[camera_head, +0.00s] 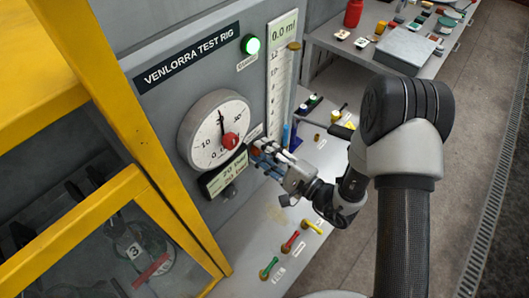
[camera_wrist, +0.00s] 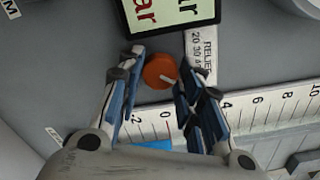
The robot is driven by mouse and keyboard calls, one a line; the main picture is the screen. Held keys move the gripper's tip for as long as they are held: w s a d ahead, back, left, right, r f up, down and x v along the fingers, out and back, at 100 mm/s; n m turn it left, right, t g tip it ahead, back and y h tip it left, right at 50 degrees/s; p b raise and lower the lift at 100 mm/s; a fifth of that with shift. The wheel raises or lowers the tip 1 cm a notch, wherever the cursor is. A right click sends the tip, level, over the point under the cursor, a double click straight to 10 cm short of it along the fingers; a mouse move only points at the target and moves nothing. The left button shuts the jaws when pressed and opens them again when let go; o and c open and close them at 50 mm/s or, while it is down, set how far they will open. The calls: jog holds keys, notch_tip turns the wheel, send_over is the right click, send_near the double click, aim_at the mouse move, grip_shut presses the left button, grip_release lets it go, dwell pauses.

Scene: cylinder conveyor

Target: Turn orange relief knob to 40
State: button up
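The orange relief knob (camera_wrist: 160,71) shows in the wrist view as a round cap with a white pointer line slanting to the lower right. My gripper (camera_wrist: 163,82) is open, with one blue-and-grey finger on each side of the knob. I cannot tell if either finger touches it. The relief scale label (camera_wrist: 203,48), with 20 and 30 legible, sits right of the knob and is partly covered by the right finger.
A round dial gauge (camera_head: 203,148) with a red centre is above left of my gripper. A lit display (camera_head: 228,172) is beside it. A green lamp (camera_head: 250,45) and a vertical scale (camera_head: 281,70) are higher up. Coloured handles (camera_head: 290,240) lie on the bench below. A yellow frame (camera_head: 110,85) stands left.

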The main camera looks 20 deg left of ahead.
jog(key=o, duration=0.4)
jog(key=shift+c, duration=0.2)
jog(key=shift+d, duration=0.1)
jog(key=v, duration=1.2)
